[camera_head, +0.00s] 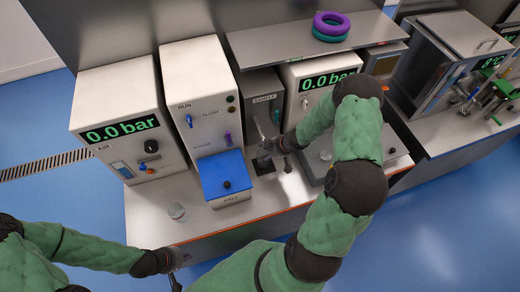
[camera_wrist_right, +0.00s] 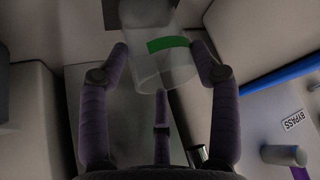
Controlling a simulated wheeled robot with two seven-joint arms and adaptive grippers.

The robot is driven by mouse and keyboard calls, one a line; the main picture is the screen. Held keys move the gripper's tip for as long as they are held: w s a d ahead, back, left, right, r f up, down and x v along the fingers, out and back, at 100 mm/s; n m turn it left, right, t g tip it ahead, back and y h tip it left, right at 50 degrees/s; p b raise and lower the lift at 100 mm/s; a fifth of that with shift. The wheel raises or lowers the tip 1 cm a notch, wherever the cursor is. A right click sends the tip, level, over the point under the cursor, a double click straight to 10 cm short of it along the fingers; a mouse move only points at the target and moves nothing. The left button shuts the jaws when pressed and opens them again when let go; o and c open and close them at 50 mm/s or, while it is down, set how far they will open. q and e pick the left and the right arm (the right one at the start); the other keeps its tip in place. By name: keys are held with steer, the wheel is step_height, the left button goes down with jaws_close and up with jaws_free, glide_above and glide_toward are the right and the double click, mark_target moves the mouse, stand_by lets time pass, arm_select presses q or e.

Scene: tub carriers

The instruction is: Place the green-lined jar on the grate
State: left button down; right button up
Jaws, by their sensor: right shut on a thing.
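The green-lined jar (camera_wrist_right: 155,68) is clear, with a green band on its wall. In the right wrist view it sits between the fingers of my right gripper (camera_wrist_right: 163,75), which is shut on it. In the head view my right gripper (camera_head: 270,148) is in the SAMPLE bay, and the jar is too small and covered to make out. A dark square (camera_head: 263,166) on the bay floor, which looks like the grate, lies just below the gripper. My left gripper (camera_head: 180,270) is open and empty at the bench's front edge, lower left.
A second clear jar (camera_head: 176,211) stands on the bench at the left. A blue-lidded box (camera_head: 225,176) is left of the bay. Pressure cabinets (camera_head: 122,125) flank it, and a shelf with rings (camera_head: 331,26) is above. Free bench lies in front of the bay.

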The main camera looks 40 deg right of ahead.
steer(key=shift+s+a+r, duration=0.2)
steer(key=shift+s+a, duration=0.1)
steer(key=shift+s, duration=0.25)
steer(key=shift+w+d+f, duration=0.2)
steer(key=shift+d+f, duration=0.05)
steer(key=shift+d, duration=0.05)
steer(key=o, duration=1.6)
steer(key=shift+a+r, duration=0.15)
steer(key=shift+a, duration=0.05)
arm_select(q)
steer(key=shift+s+a, duration=0.15)
steer(key=shift+s, duration=0.25)
arm_select(e)
steer(key=shift+s, duration=0.1)
steer(key=shift+d, duration=0.1)
steer(key=shift+r, duration=0.1)
arm_select(q)
step_height(320, 180, up, 5)
steer(key=p, duration=0.4)
steer(key=shift+p, duration=0.4)
arm_select(e)
steer(key=v, duration=1.1)
steer(key=shift+s+r, duration=0.2)
steer(key=shift+r, duration=0.1)
